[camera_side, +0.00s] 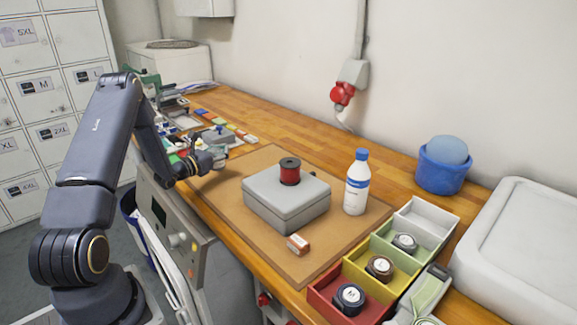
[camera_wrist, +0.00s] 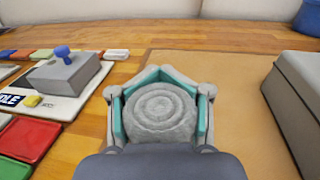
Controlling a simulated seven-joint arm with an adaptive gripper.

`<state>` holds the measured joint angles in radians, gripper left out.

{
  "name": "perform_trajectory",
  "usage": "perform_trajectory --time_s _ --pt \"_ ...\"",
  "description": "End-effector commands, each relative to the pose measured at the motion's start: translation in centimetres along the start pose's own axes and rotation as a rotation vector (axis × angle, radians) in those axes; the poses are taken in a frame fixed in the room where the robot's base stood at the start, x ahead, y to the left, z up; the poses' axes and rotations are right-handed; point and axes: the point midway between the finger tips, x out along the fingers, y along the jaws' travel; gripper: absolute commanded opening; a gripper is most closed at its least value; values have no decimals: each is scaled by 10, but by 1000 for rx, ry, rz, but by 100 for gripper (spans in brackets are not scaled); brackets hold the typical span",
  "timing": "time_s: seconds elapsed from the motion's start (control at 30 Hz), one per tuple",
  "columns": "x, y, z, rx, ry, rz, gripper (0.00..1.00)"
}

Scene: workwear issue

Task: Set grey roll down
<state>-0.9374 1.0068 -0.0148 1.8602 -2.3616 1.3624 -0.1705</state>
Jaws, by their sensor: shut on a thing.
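The grey roll (camera_wrist: 160,114) shows in the wrist view as a round, coiled, ribbed end. It sits between the teal-lined fingers of my gripper (camera_wrist: 161,100), which are shut around it. In the side view my gripper (camera_side: 213,159) is low at the left end of the brown mat (camera_side: 228,185), left of the grey box. I cannot make out the roll clearly in the side view. Whether its underside touches the surface or hangs just above it is hidden.
Coloured bins (camera_side: 331,301) are at front right. A blue-knobbed grey block (camera_wrist: 66,73) lies left of my gripper.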

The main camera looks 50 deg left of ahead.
Motion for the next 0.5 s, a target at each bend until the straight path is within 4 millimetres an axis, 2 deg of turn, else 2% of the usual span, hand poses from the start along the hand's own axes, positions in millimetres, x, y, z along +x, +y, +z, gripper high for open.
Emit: perform_trajectory --time_s 0.13,0.3,0.5 --pt "8 3 -12 0 1 -1 0" --pt "7 3 -37 -1 2 0 0" --pt "7 3 -40 2 -1 0 0"
